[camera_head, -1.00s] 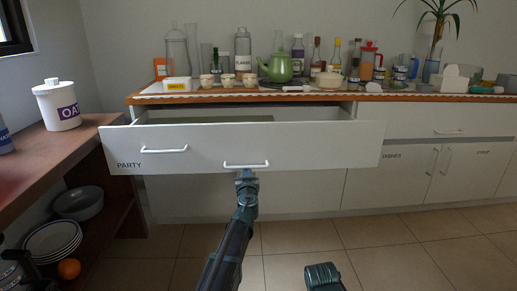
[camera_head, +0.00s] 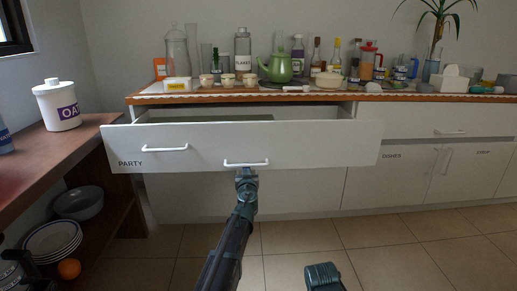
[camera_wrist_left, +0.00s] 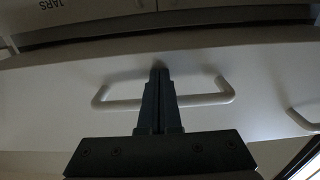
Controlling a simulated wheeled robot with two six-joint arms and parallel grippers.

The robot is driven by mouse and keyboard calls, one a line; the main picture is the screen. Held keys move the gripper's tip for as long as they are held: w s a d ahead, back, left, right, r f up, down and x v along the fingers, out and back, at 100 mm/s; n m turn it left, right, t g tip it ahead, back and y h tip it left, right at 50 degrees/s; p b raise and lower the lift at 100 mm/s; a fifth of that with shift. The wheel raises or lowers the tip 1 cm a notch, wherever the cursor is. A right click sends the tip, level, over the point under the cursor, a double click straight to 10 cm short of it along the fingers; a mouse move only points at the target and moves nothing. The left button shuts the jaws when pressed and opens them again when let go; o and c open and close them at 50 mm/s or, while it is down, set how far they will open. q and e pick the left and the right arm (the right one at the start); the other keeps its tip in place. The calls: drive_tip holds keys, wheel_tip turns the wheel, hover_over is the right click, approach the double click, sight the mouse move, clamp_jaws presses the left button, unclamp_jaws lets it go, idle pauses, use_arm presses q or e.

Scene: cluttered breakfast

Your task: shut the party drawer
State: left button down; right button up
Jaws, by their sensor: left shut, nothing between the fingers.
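The party drawer (camera_head: 300,150) is a wide white drawer with the word PARTY at its lower left and two white bar handles. It stands pulled out from the counter, its open top showing. My left gripper (camera_head: 246,174) is shut and empty at the drawer front, by the right handle (camera_head: 246,163). In the left wrist view the closed fingers (camera_wrist_left: 158,72) point at the white front and cross the middle of the handle (camera_wrist_left: 205,99). Whether the tips touch the front is hard to tell.
The counter (camera_head: 300,97) above is crowded with a green teapot (camera_head: 280,68), cups, bottles and jars. A brown side shelf (camera_head: 50,150) at left holds a white OAT canister (camera_head: 62,106) and stands close to the drawer's left end. The tiled floor (camera_head: 380,250) is clear.

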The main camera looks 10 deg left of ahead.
use_arm(q)
drive_tip(key=shift+x, duration=11.85)
drive_tip(key=shift+w+f, duration=0.1)
drive_tip(key=shift+x, duration=1.45)
drive_tip(key=shift+v, duration=4.65)
use_arm(e)
drive_tip(key=shift+w+a, duration=0.4)
drive_tip(key=shift+a, duration=0.15)
